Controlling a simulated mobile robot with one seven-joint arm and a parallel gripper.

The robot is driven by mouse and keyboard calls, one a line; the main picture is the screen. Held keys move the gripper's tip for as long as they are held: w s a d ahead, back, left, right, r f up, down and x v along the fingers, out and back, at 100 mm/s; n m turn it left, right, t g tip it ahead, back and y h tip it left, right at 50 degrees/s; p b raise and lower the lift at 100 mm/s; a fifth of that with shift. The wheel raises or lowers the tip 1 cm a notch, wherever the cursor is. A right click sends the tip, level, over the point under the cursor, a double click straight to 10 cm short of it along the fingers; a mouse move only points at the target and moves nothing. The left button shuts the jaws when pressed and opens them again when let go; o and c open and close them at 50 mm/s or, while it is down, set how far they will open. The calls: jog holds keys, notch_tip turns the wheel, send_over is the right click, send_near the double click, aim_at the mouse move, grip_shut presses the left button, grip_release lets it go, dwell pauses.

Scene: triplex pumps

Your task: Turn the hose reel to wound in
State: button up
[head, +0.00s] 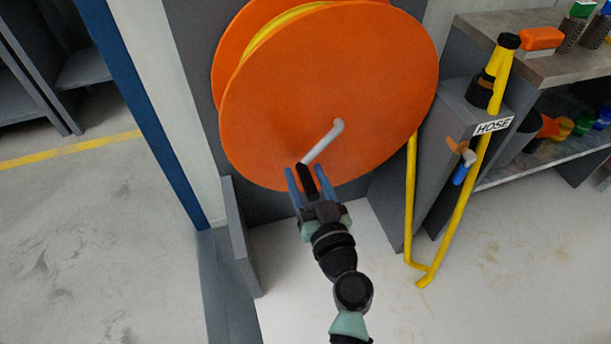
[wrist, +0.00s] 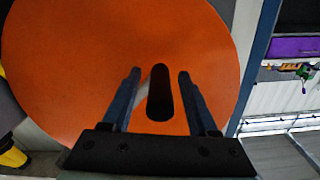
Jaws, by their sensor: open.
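The hose reel (head: 280,110) is a large orange disc pair with yellow hose (head: 285,27) between the discs, mounted at the top middle of the head view. A grey crank arm (head: 324,141) runs from its hub down to a black handle (head: 307,182). My gripper (head: 309,178) is in front of the lower part of the disc, open, with its blue fingers on either side of the black handle. In the wrist view the handle (wrist: 160,92) stands between the two fingers, with a gap on each side. The orange disc (wrist: 90,60) fills most of the background.
A yellow tubular frame (head: 459,205) and a grey box with a HOSE label (head: 492,126) stand right of the reel. A shelf with tools (head: 540,60) is at the upper right. A blue post (head: 150,110) is at left. Open floor (head: 80,240) lies at lower left.

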jog(key=shift+w+a, duration=0.1)
jog(key=shift+w, duration=0.2)
grip_shut()
dwell(1.3)
